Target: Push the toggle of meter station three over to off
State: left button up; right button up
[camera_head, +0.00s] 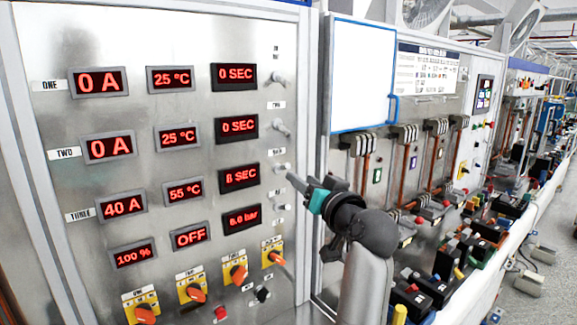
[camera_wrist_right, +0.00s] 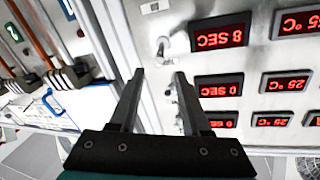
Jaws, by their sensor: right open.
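Meter station three is the row on the grey panel with the 40 A display (camera_head: 122,206), the 55 °C display and the 8 SEC display (camera_head: 239,178). Its toggle (camera_head: 281,168) is a small metal lever at the row's right end. In the right wrist view, which is upside down, the toggle (camera_wrist_right: 162,46) shows beside the 8 SEC display (camera_wrist_right: 219,37). My right gripper (camera_head: 291,178) is in front of the panel, its tips close to this toggle. Its two fingers (camera_wrist_right: 158,75) are apart with nothing between them. I cannot tell whether they touch the lever. My left gripper is not in view.
The toggles of stations one (camera_head: 279,78) and two (camera_head: 281,128) are above. An OFF display (camera_head: 190,236) and several orange rotary knobs on yellow plates (camera_head: 239,273) are below. A white board (camera_head: 361,75) and a workbench with clamps stand to the right.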

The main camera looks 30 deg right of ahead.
aim_at(288, 168)
jog(key=shift+w+d+p, duration=0.2)
jog(key=shift+w+p, duration=0.1)
jog(key=shift+w, duration=1.1)
jog(key=shift+w+d+p, duration=0.25)
jog(key=shift+w, duration=1.1)
jog(key=shift+w+d+p, duration=0.2)
jog(key=shift+w+p, duration=0.1)
jog(key=shift+w, duration=1.1)
grip_shut()
